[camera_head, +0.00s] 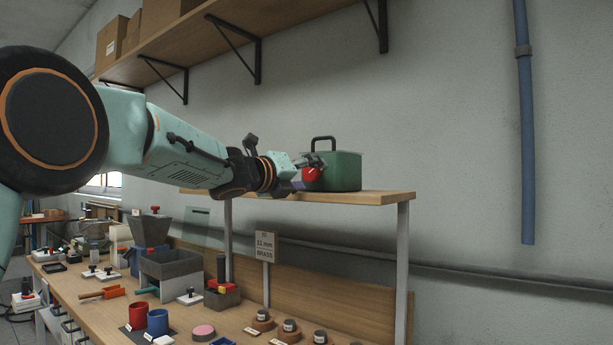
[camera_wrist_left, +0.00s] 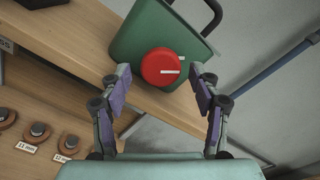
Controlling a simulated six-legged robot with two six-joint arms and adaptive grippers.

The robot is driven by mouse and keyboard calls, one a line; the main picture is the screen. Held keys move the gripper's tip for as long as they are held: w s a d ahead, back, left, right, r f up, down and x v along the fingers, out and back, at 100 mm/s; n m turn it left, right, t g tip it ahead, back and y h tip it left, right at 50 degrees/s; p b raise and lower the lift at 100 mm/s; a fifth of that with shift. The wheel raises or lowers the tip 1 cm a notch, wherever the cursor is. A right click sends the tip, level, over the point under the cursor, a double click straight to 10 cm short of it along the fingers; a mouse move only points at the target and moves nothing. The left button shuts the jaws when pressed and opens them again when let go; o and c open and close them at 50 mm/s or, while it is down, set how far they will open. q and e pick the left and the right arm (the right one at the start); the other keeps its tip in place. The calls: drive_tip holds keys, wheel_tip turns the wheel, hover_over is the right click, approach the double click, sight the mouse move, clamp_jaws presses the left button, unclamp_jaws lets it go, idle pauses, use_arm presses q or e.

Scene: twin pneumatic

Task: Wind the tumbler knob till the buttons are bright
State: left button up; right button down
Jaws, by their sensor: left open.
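A green box (camera_head: 345,172) with a black handle stands on the raised wooden shelf. It carries a red round knob (camera_head: 311,174) on its front side. In the left wrist view the red knob (camera_wrist_left: 161,67) shows a white pointer line, and the green box (camera_wrist_left: 128,45) appears tilted behind it. My left gripper (camera_head: 303,177) is at the knob in the head view. In the left wrist view the gripper (camera_wrist_left: 163,85) is open, its fingers on either side of and slightly short of the knob, not visibly touching it. No buttons can be made out. My right gripper is not in view.
The wooden shelf (camera_head: 385,197) has free room right of the box. Below, the workbench (camera_head: 110,305) holds a grey bin (camera_head: 170,270), red and blue cups, several round pucks and a sign (camera_head: 266,247). A blue pipe (camera_head: 526,130) runs down the wall.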

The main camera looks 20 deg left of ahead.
use_arm(q)
drive_tip(key=shift+s+a+r, duration=0.1)
drive_tip(key=shift+s+a, duration=0.1)
drive_tip(key=shift+s, duration=0.2)
drive_tip(key=v, duration=1.1)
idle(0.5)
